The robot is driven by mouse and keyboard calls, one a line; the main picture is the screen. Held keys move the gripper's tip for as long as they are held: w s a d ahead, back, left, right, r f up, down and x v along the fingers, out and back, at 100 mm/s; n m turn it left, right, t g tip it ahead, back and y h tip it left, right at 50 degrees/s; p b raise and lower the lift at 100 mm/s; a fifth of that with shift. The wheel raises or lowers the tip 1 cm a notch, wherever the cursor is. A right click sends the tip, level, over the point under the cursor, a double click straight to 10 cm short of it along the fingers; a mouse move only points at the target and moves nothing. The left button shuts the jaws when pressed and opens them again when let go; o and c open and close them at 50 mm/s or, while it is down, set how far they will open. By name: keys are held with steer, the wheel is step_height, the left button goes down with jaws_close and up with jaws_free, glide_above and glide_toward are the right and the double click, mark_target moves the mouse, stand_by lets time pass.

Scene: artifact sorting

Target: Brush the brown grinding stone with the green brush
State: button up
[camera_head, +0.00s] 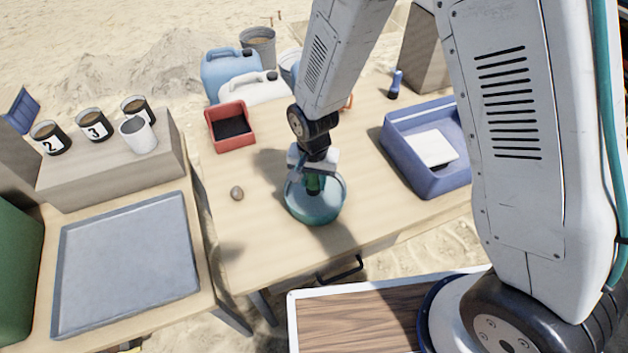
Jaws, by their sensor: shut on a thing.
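My gripper (312,172) points down over the middle of the wooden table, shut on the green brush (315,184). Only a small green part of the brush shows; its bristles are hidden. The brush is over or inside a round teal bowl (314,212); I cannot tell whether it touches the bowl's bottom. A small brown stone (237,193), which looks like the grinding stone, lies on the bare table to the left of the bowl, apart from my gripper.
A red bin (231,107) stands behind the stone, and a blue tray (393,150) with a white slab (430,148) is at right. A blue-handled tool (396,84) stands at the back. A grey tray (70,270) and numbered cups (95,127) are at left. The table around the stone is clear.

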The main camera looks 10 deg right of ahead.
steer(key=shift+r, duration=4.15)
